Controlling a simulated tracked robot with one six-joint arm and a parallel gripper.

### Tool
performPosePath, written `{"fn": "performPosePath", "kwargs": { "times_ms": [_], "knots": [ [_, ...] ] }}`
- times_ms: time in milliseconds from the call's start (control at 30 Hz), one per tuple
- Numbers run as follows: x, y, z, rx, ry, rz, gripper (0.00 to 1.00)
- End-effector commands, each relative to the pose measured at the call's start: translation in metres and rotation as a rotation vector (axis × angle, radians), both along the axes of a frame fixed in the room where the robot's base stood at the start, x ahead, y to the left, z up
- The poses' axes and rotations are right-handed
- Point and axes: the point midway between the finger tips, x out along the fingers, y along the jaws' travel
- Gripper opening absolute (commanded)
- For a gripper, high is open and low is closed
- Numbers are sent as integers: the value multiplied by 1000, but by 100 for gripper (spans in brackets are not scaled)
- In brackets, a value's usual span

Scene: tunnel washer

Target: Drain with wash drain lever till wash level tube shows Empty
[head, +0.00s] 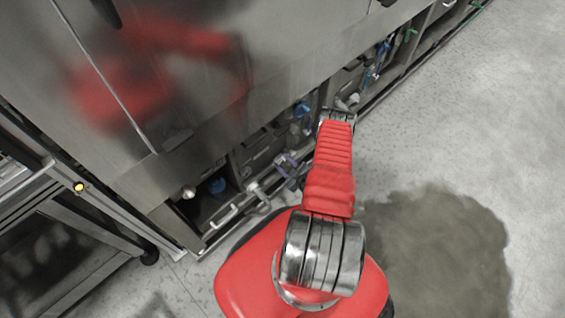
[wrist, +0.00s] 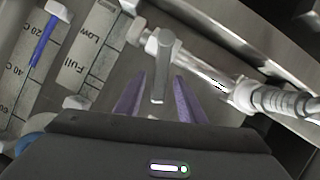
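In the wrist view, my gripper (wrist: 160,80) has two purple fingers spread apart. A grey metal lever handle (wrist: 163,60) on a pipe valve stands between them, with narrow gaps on both sides; I see no grip on it. I cannot read a name on the lever. To the left is a pale level scale (wrist: 84,62) marked "Full" and "Low"; the liquid level beside it is not clear, and "Empty" is not visible.
A temperature scale with a blue column (wrist: 42,42) is left of the level scale. A shiny pipe (wrist: 205,75) runs right from the valve to a ribbed hose (wrist: 280,100). More valves (head: 287,162) line the bay. A dark patch (head: 440,250) marks the otherwise clear floor at right.

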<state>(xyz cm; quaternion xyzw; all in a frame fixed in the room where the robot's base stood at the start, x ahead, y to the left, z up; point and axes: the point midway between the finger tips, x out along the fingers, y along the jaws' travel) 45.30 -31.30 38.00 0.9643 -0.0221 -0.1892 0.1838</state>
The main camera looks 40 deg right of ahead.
Motion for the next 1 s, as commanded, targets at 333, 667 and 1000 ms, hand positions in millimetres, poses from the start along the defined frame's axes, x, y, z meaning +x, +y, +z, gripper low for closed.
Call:
{"fn": "performPosePath", "kwargs": {
  "times_ms": [333,667,1000],
  "knots": [
    [9,-1,-4,1,0,0,36],
    [9,-1,-4,0,0,0,19],
    [9,-1,-4,0,0,0,0]
  ]
}}
